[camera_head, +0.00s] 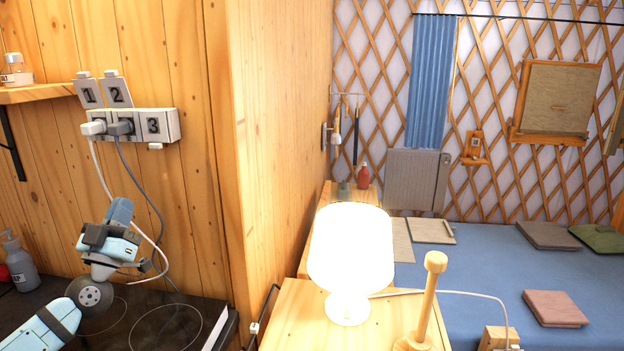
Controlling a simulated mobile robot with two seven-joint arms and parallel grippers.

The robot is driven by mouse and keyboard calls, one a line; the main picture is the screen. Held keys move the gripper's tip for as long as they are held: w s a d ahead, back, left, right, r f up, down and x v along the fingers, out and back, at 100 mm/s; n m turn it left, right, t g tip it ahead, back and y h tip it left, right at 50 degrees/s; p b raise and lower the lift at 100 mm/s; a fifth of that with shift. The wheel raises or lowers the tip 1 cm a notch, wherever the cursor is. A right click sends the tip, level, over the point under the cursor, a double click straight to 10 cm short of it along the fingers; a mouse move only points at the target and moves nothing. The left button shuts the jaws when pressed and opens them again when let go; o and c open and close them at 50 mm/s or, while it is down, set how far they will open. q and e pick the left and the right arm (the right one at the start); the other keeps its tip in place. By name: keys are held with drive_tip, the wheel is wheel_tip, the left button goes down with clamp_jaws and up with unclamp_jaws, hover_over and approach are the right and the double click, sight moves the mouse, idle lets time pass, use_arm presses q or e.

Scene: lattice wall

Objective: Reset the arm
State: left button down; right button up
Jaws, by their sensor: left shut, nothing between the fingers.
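My left arm comes in from the lower left, its forearm pale blue with a round grey joint. My left gripper (112,238) is raised above the dark counter (140,318), in front of the wooden wall, shut and empty. It is below the power strip (165,127), and the cords of that strip hang close behind it. I cannot tell whether the cords touch it. My right gripper is out of view.
A white and a grey plug sit in the strip, under flaps marked 1 and 2. A pump bottle (20,262) stands left of my gripper. A wooden partition (275,130) rises to the right. Beyond it are a lit lamp (350,250) and a wooden post (430,295).

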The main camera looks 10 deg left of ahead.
use_arm(q)
drive_tip(key=s+d+f+m+g+h, duration=0.3)
drive_tip(key=d+f+g, duration=0.1)
drive_tip(key=d+f, duration=0.4)
drive_tip(key=s+d+f+m+g+h, duration=0.2)
drive_tip(key=s+d+f+g+h, duration=0.15)
drive_tip(key=d+f, duration=0.4)
drive_tip(key=s+d+f+m+g+h, duration=0.3)
drive_tip(key=d+f+g+h, duration=0.15)
drive_tip(key=d+f, duration=0.3)
drive_tip(key=s+d+f+n+g+y, duration=0.15)
drive_tip(key=s+f+g+y, duration=0.35)
drive_tip(key=s, duration=0.5)
drive_tip(key=s+f+n+g+y, duration=0.3)
drive_tip(key=s+f+g, duration=0.35)
drive_tip(key=s, duration=0.25)
drive_tip(key=w+d+f+t+h+p, duration=0.3)
drive_tip(key=w+d+f+t+p, duration=0.2)
drive_tip(key=d+f+t+p, duration=0.1)
drive_tip(key=shift+w+m+t+p, duration=0.25)
drive_tip(key=shift+m+t+p, duration=0.1)
drive_tip(key=shift+t+p, duration=0.65)
drive_tip(key=shift+d, duration=0.1)
